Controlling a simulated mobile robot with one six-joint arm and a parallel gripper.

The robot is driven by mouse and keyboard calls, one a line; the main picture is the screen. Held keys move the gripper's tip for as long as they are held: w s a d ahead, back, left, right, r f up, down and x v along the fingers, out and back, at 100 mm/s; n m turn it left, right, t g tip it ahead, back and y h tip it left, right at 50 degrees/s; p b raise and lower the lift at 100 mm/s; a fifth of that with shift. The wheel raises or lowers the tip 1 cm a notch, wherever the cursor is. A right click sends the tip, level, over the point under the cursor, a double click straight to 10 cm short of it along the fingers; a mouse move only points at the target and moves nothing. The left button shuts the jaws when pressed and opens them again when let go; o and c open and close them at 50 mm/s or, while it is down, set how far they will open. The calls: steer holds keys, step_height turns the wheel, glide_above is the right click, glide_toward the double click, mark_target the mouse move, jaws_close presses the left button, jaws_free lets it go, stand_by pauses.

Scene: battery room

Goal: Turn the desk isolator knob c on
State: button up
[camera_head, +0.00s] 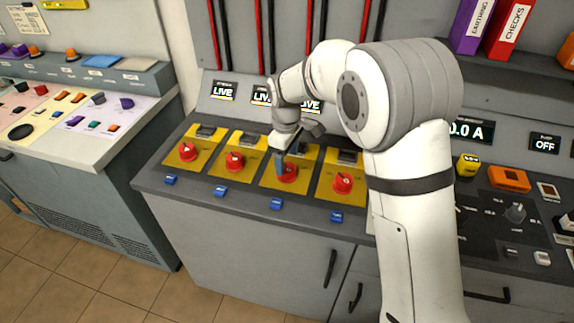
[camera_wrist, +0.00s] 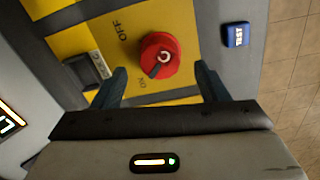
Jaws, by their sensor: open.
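The desk isolator knob c (camera_head: 288,174) appears to be the red round knob on the third yellow plate from the left. In the wrist view the red knob (camera_wrist: 158,54) has a pale mark on its face, with the words OFF and ON printed on the yellow plate (camera_wrist: 190,25) beside it. Which word the knob points to is unclear. My gripper (camera_head: 281,160) is just above this knob, partly covering it. In the wrist view my gripper (camera_wrist: 160,78) is open, one finger to either side of the knob's near side, holding nothing; contact cannot be told.
Similar red knobs stand on yellow plates to the left (camera_head: 235,161) and right (camera_head: 342,183). Blue TEST buttons line the desk's front edge, one (camera_wrist: 236,35) near the knob. Another control desk (camera_head: 70,120) is at the left.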

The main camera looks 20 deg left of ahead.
mark_target(287, 168)
steer(key=shift+r, duration=1.8)
